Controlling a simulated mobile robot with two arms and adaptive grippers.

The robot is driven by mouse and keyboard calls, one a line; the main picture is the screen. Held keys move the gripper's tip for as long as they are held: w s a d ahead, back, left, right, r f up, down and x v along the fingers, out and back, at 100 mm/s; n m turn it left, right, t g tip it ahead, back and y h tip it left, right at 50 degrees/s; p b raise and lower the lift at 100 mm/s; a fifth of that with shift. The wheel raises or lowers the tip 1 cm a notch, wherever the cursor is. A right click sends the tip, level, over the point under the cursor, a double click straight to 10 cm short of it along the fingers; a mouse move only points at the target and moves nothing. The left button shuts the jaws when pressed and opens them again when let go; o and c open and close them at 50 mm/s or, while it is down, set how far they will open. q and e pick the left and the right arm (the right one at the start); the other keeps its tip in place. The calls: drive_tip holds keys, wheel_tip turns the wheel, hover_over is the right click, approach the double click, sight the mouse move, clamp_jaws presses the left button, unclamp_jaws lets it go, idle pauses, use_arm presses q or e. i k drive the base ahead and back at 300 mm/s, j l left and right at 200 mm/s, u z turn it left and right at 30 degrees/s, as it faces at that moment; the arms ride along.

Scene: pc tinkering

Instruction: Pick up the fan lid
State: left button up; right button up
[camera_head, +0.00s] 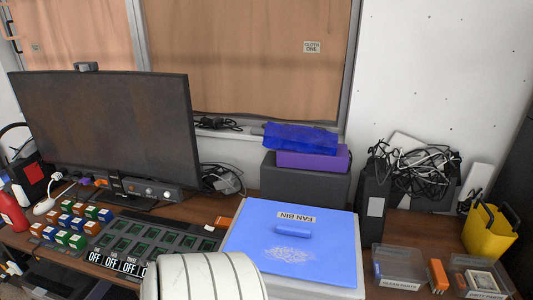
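The blue fan lid (263,234) lies on the light grey fan bin (361,268), right of the picture's centre. It has a raised blue handle (292,231) in its middle and a label reading "FAN BIN" near its far edge. A pale speckled patch shows on the lid in front of the handle. A white ribbed part, likely my own arm, covers the bin's near left corner. Neither of my grippers is in view.
A monitor (105,130) stands at the left, with small coloured boxes and a panel marked "OFF" before it. Dark grey boxes (300,186) stand behind the bin. Clear trays (402,263), an orange block (437,276) and a yellow container (489,232) are at the right.

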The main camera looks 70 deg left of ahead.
sight(305, 242)
drive_tip(key=u, duration=1.75)
